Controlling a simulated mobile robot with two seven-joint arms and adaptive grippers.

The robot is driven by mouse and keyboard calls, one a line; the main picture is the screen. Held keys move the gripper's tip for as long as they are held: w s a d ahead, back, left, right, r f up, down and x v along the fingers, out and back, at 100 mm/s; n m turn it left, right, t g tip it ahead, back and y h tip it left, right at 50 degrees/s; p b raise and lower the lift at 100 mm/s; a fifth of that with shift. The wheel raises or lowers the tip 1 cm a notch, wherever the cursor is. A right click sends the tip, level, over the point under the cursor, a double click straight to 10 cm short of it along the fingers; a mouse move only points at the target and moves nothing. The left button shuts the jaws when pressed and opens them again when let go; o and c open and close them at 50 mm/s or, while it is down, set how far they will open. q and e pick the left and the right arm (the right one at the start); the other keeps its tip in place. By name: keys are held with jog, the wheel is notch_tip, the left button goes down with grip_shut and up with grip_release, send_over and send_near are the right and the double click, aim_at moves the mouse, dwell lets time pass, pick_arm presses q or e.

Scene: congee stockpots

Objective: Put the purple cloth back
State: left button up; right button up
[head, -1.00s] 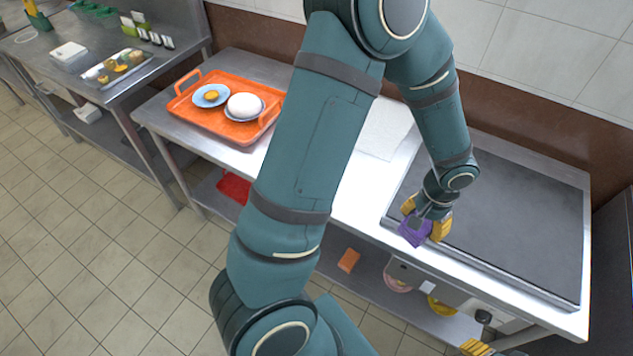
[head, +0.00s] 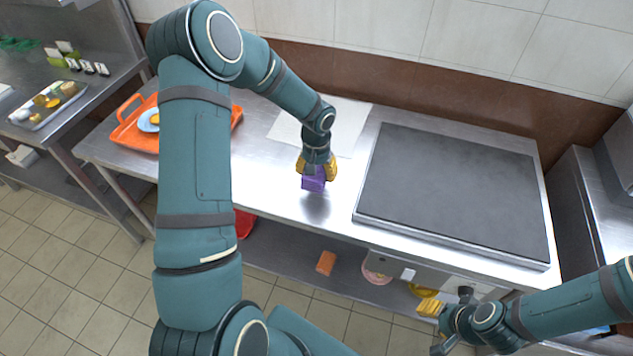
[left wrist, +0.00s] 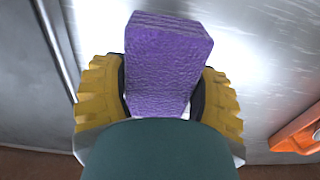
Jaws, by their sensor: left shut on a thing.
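The purple cloth (head: 313,182) is a folded block held in my left gripper (head: 317,170), over the bare steel counter (head: 275,190) just left of the dark griddle (head: 450,185). In the left wrist view the cloth (left wrist: 165,60) sits between the two yellow fingers of my left gripper (left wrist: 160,95), which is shut on it. I cannot tell whether the cloth touches the counter. My right gripper (head: 436,325) is at the lower right, in front of the counter's lower edge, with a yellow finger showing; its opening is unclear.
A white sheet (head: 345,118) lies behind my left gripper. An orange tray (head: 132,138) with a blue plate stands at the counter's left, partly hidden by my left arm. The lower shelf (head: 290,252) holds an orange block (head: 326,263) and a red item (head: 244,222).

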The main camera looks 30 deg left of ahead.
pick_arm(q)
jog(key=shift+f, duration=2.05)
jog(key=shift+f+b, duration=0.15)
jog(key=shift+b, duration=0.25)
jog(key=o, duration=1.2)
